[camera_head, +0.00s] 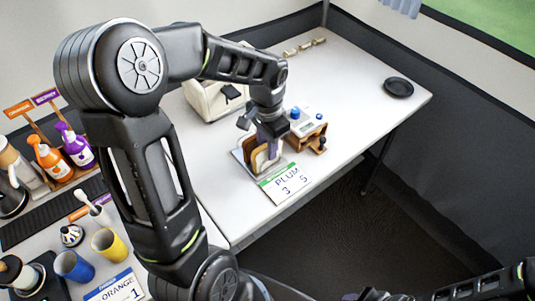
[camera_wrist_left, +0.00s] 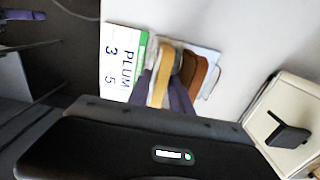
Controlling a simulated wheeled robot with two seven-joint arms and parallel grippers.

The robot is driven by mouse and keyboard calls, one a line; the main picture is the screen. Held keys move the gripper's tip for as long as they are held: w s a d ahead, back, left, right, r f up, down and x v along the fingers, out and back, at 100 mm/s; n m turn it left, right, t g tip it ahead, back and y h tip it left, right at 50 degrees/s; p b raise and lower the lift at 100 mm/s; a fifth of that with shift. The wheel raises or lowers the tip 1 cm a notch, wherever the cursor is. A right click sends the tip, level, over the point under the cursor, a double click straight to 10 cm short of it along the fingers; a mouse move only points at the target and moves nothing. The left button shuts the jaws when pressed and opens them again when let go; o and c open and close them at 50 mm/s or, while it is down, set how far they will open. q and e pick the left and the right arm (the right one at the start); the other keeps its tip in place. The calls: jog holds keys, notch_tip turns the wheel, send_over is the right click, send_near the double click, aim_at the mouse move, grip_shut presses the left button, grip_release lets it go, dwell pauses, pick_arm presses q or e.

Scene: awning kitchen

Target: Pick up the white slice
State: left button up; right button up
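Bread slices stand upright in a rack (camera_head: 242,158) behind the PLUM card. A pale slice with a tan crust (camera_head: 261,161) stands there, and it also shows in the left wrist view (camera_wrist_left: 158,88). A brown slice (camera_wrist_left: 196,74) stands beside it. My left gripper (camera_head: 269,141) points down over the rack. In the left wrist view its purple fingers (camera_wrist_left: 162,96) lie on either side of the pale slice; whether they press on it cannot be told. My right gripper (camera_head: 375,294) is partly cut off at the bottom edge, and its fingers are unclear.
A PLUM 3 5 card (camera_head: 287,183) lies in front of the rack. A small wooden stand with a white, blue-knobbed device (camera_head: 303,124) is to its right. A cream toaster (camera_head: 206,101) stands behind. The table's right part is clear.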

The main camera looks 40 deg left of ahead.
pick_arm(q)
grip_shut()
jog(key=shift+r, duration=0.1)
dwell(0.3)
notch_tip(320, 180, up, 10)
jog(key=shift+f, duration=0.1)
dwell(0.4)
dwell(0.4)
